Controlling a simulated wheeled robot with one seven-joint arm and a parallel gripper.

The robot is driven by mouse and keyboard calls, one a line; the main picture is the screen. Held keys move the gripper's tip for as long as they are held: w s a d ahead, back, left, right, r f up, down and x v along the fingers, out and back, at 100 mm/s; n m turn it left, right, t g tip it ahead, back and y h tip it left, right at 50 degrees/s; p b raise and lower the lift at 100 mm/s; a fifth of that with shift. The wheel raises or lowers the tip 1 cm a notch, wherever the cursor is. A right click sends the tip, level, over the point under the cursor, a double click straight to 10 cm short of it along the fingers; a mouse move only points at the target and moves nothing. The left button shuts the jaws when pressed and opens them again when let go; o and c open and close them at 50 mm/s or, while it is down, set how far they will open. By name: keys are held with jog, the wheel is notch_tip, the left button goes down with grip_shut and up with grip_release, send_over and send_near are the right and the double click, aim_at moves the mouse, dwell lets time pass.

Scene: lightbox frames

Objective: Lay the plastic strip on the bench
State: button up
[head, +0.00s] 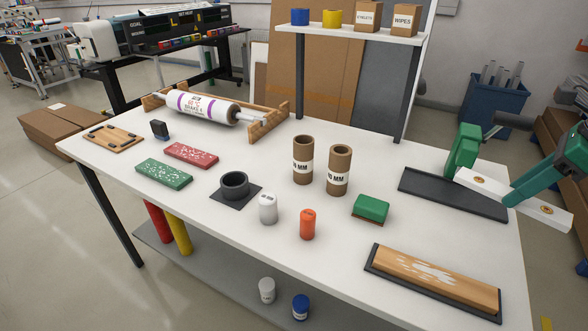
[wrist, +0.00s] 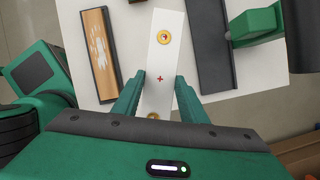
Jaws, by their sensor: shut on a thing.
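The plastic strip (head: 492,189) is a long white flat bar with a brass-coloured round fitting near each end. My gripper (head: 522,192) is shut across it and holds it at the right of the head view, seemingly above the bench's right end. In the wrist view the strip (wrist: 164,60) runs lengthwise between the fingers of my gripper (wrist: 159,78), its far end pointing away over the bench. The white bench (head: 340,240) spans the head view. I cannot tell the exact gap between strip and bench.
A black flat base (head: 435,192) with a green upright (head: 463,150) lies near the strip. A wooden block on a dark tray (head: 432,280) is at the front right. A green block (head: 371,208), cardboard tubes (head: 303,160) and small bottles (head: 268,210) stand mid-bench.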

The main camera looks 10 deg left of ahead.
jog(key=w+a+f+n+g, duration=0.1)
jog(key=w+a+f+n, duration=0.1)
jog(key=w+a, duration=0.4)
jog(key=w+a+f+n, duration=0.2)
jog(key=w+a+f, duration=0.15)
jog(key=a, duration=0.45)
send_over(454, 230)
jog(key=d, duration=0.1)
jog(key=shift+y, duration=0.3)
jog(key=f, duration=0.6)
jog(key=shift+s+d+f, duration=0.15)
jog(key=shift+s+f, duration=0.05)
jog(key=shift+s, duration=0.15)
jog(key=shift+f, duration=1.95)
jog(key=o, duration=1.2)
jog(key=shift+f, duration=0.1)
